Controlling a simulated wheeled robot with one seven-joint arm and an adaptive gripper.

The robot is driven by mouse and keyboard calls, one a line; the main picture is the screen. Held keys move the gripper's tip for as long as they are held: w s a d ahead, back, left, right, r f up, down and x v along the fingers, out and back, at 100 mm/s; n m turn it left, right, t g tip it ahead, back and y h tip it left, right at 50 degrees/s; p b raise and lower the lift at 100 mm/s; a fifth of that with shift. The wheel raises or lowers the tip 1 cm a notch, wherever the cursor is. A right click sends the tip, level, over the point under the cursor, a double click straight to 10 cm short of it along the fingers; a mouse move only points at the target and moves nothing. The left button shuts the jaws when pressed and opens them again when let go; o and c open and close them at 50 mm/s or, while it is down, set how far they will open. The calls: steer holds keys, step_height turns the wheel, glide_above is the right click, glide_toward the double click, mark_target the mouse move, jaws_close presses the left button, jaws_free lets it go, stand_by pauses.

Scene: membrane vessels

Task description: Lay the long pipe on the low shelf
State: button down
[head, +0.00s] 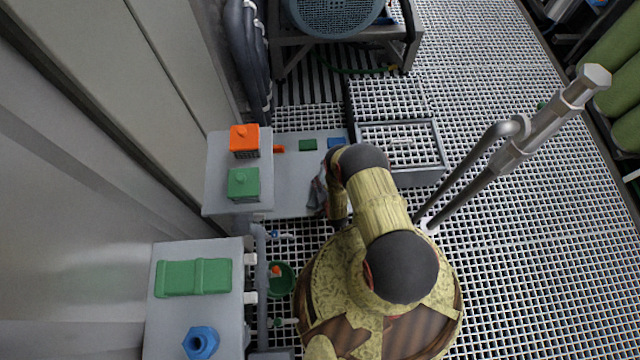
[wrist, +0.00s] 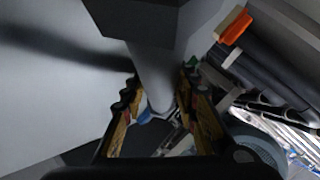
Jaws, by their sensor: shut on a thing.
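My gripper (wrist: 160,112) is shut on a pale grey pipe (wrist: 152,72), which passes between its two fingers. A dark angular block (wrist: 130,18) sits at the pipe's upper end in the wrist view; I cannot tell whether they are joined. The pipe's full length does not show, and in the head view my arm hides it. In the head view my gripper (head: 320,192) is at the right part of a low grey shelf (head: 290,190). I cannot tell whether the pipe touches the shelf.
An orange box (head: 244,138) and a green box (head: 243,184) stand on a higher grey top at the left. A ribbed green block (head: 193,278) and a blue fitting (head: 201,342) are nearer. A silver post (head: 545,128) rises at right. Grated floor (head: 540,250) is open there.

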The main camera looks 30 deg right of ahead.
steer(key=c, duration=1.4)
jaws_free()
